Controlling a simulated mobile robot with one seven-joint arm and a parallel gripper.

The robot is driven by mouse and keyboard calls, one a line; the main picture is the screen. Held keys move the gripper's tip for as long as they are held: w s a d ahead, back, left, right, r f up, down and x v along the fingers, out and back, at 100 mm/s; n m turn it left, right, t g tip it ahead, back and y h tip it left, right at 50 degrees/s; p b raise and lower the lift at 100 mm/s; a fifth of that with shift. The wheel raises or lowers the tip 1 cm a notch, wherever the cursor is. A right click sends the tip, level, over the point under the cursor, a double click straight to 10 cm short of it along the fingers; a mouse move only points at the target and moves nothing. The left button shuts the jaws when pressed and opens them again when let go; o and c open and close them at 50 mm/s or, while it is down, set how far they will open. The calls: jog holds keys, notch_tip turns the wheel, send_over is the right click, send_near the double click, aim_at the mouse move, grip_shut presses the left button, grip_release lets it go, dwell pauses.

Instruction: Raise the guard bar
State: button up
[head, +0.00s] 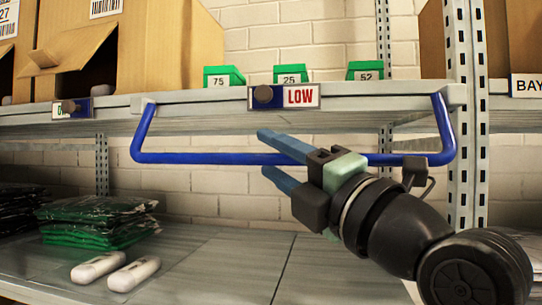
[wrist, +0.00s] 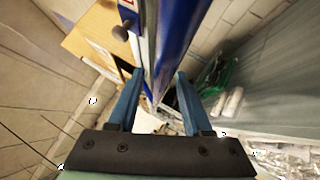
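The blue guard bar (head: 205,158) hangs below the front edge of the upper shelf in the head view, with a bent arm rising to a bracket at each end. My gripper (head: 264,153) is at the bar's middle, right of centre, with its two blue fingers apart, one above and one below the bar's line. In the wrist view the bar (wrist: 178,45) runs between the open fingers (wrist: 160,75). Gaps seem to show beside it; I cannot tell whether either finger touches it. Part of the bar is hidden behind my gripper.
The upper shelf edge carries a LOW sign (head: 301,96) with a dark knob (head: 263,95) just above the bar. Green bins (head: 290,74) and a cardboard box (head: 150,45) stand on that shelf. Green packets (head: 95,222) and two white items (head: 133,274) lie on the lower shelf.

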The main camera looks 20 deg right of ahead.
grip_shut()
dwell(1.3)
